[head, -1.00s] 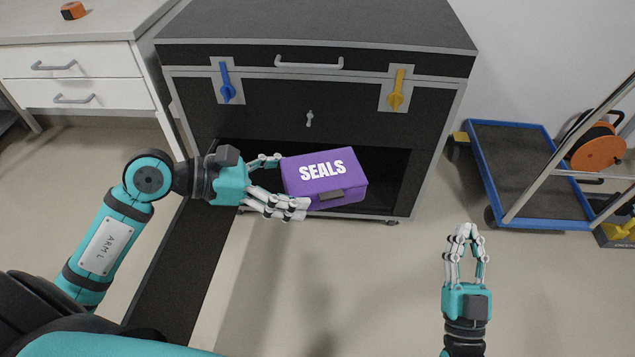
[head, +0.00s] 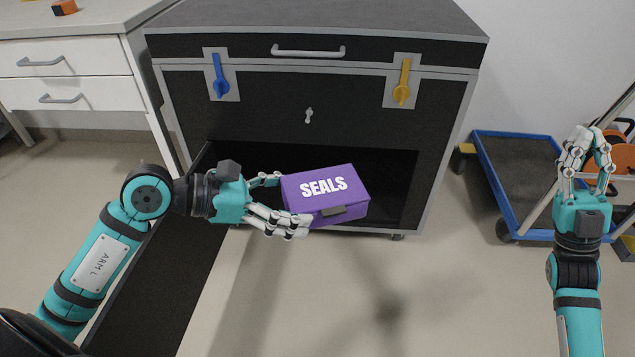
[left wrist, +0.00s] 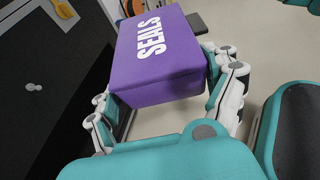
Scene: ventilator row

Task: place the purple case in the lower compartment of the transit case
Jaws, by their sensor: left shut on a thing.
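The purple case (head: 325,197), marked SEALS, is held in front of the black transit case (head: 250,110). My left gripper (head: 281,205) is shut on its left end; the left wrist view shows the purple case (left wrist: 160,60) between the fingers. The lower compartment (head: 385,180) of the transit case is open and dark inside, behind the purple case. Its door (head: 165,280) is swung out at the left, below my left arm. My right gripper (head: 588,160) is empty at the right, in front of the trolley; its fingertips look close together, and their opening is unclear.
A blue-edged trolley (head: 510,175) with an orange cable reel (head: 622,158) stands at the right. A white drawer cabinet (head: 65,75) with an orange-and-black item (head: 64,7) on top is at the left. The floor in front is clear.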

